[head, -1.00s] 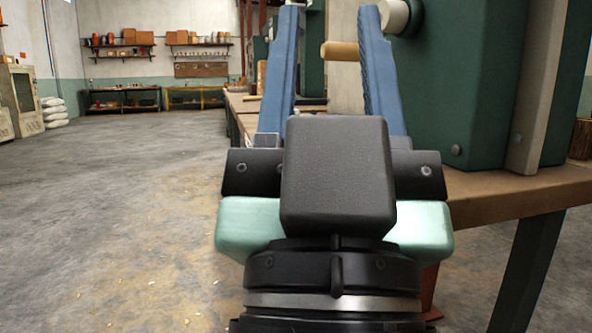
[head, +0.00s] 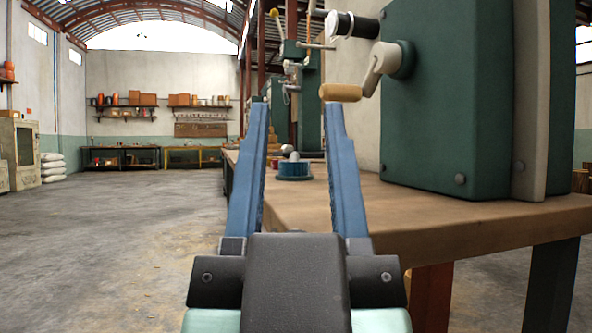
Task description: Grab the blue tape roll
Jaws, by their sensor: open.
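A large green machine (head: 440,105) with a wooden-handled crank (head: 342,92) stands on the bench at the right. Small reddish items (head: 275,163) are beside the roll. Open concrete floor (head: 110,230) lies to the left.

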